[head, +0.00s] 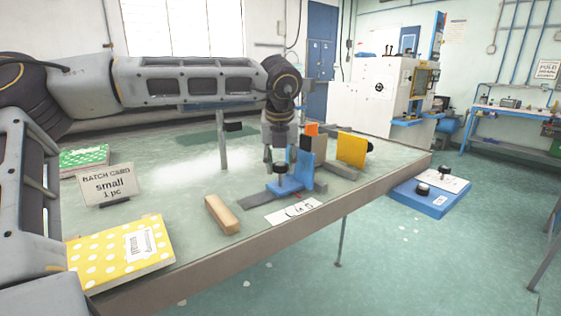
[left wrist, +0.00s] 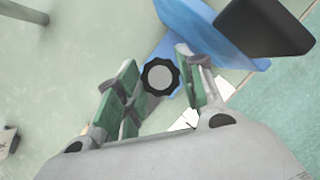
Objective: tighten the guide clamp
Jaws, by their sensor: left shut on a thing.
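The guide clamp's blue base (head: 290,188) sits near the table's right edge, with a blue upright plate (head: 303,165) on it. A round black knob (head: 280,170) stands on the base; in the left wrist view it is a scalloped black knob with a grey top (left wrist: 160,77). My left gripper (head: 280,158) points straight down over the knob. In the left wrist view its green-padded fingers (left wrist: 160,80) stand on either side of the knob, closed on it. The underside of the knob is hidden from above. My right gripper is not in view.
A wooden block (head: 222,214) and a white label (head: 293,211) lie in front of the clamp. A yellow plate (head: 351,149) stands behind it. A batch card (head: 107,184) and a yellow dotted booklet (head: 120,250) are at left. A blue board with knobs (head: 430,195) is beyond the table edge.

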